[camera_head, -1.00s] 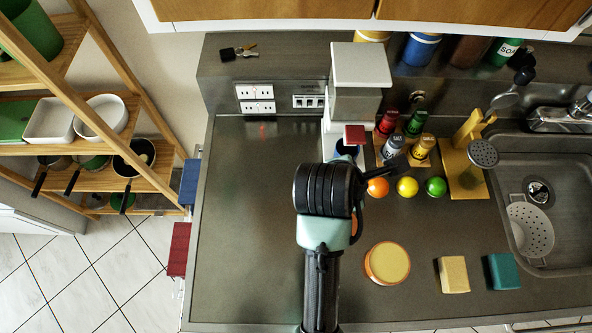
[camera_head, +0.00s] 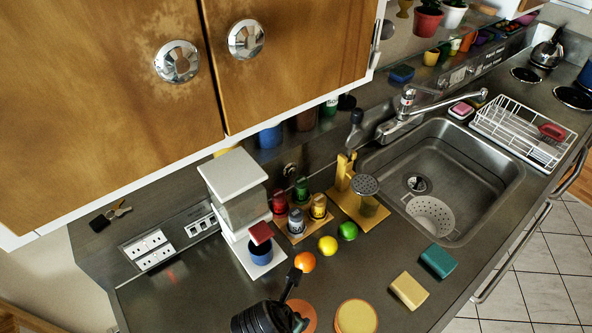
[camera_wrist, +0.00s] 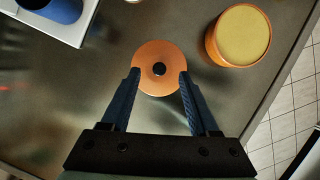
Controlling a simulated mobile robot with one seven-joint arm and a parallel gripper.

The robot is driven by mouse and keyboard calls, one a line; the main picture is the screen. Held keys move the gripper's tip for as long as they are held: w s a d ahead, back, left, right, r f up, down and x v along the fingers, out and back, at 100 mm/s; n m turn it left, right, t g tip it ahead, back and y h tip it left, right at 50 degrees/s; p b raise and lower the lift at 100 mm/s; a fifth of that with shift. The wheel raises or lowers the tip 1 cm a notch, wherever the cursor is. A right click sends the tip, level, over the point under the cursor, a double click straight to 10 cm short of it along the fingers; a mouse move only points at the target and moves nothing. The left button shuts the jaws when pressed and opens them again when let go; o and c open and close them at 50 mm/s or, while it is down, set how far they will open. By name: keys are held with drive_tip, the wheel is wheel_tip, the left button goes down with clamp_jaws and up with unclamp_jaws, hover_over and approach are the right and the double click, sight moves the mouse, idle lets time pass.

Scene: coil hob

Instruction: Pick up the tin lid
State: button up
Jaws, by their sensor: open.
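The tin lid is a round orange disc with a dark knob at its centre, lying on the grey worktop. It shows whole in the wrist view (camera_wrist: 159,52), and partly behind my arm at the bottom of the head view (camera_head: 307,314). My gripper (camera_wrist: 159,75) is open, its two dark fingers reaching to the left and right of the lid in the wrist view. Nothing is held between them. I cannot tell how high the fingertips are above the lid. An orange tin with a yellow top (camera_wrist: 240,36) stands up and right of the lid.
A white appliance with a blue cup (camera_head: 262,254) stands at the back. An orange (camera_head: 305,262), a yellow ball (camera_head: 328,245) and a green ball (camera_head: 347,231) lie near my arm. Yellow and teal blocks (camera_head: 409,290) (camera_head: 438,261) sit by the sink (camera_head: 470,170).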

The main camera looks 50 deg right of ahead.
drive_tip(key=shift+a+p+x, duration=0.2)
drive_tip(key=shift+x, duration=0.95)
drive_tip(key=shift+a+p+x, duration=0.15)
drive_tip(key=shift+p+x, duration=0.05)
drive_tip(key=shift+x, duration=0.95)
drive_tip(key=shift+f, duration=0.15)
clamp_jaws()
